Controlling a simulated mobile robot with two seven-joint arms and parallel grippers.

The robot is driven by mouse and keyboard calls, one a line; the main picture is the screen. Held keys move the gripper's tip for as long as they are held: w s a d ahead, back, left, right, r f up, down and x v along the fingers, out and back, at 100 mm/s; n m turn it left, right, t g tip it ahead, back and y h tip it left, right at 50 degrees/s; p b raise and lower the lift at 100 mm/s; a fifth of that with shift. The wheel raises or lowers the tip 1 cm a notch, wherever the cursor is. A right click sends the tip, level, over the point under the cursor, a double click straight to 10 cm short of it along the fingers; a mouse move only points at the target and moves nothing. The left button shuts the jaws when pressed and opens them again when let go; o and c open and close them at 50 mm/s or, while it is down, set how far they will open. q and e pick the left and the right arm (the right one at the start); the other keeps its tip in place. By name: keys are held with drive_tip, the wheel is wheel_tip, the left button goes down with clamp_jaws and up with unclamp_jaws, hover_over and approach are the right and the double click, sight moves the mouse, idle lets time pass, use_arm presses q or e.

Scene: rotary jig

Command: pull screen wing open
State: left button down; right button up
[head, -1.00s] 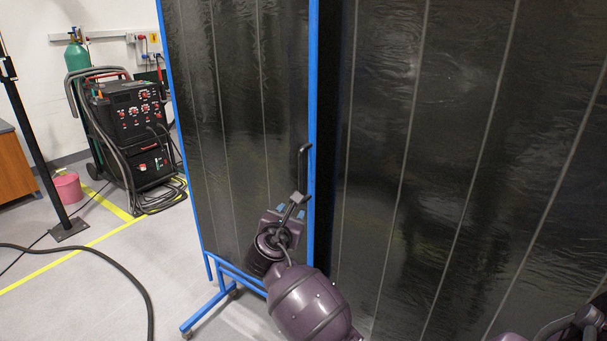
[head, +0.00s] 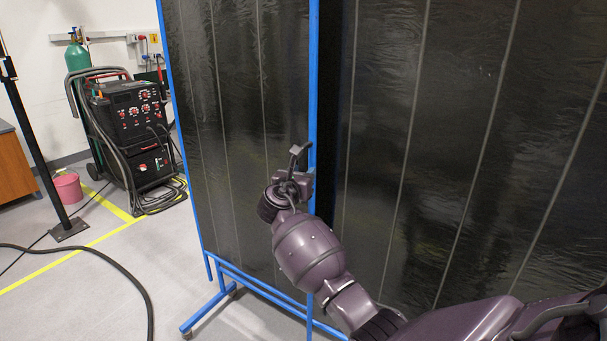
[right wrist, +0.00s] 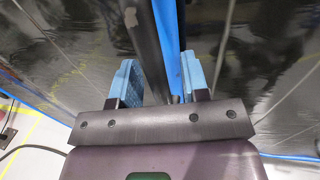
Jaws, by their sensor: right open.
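The screen wing (head: 240,120) is a dark, glossy curtain panel in a blue frame (head: 313,90). A dark upright handle bar (right wrist: 145,40) shows in the right wrist view beside the frame's blue post (right wrist: 168,40). My right gripper (head: 299,165) is at the wing's right edge in the head view and covers most of the handle there. In the right wrist view my right gripper (right wrist: 162,72) is open, with blue pads on either side of the bar, which runs between them. Whether a pad touches the bar I cannot tell. My left gripper is out of view.
Another dark panel (head: 470,130) fills the right side. The wing's blue foot (head: 205,312) stands on the floor at lower left.

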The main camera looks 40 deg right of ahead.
drive_tip(key=shift+w+d, duration=0.3)
drive_tip(key=shift+d, duration=0.2)
clamp_jaws()
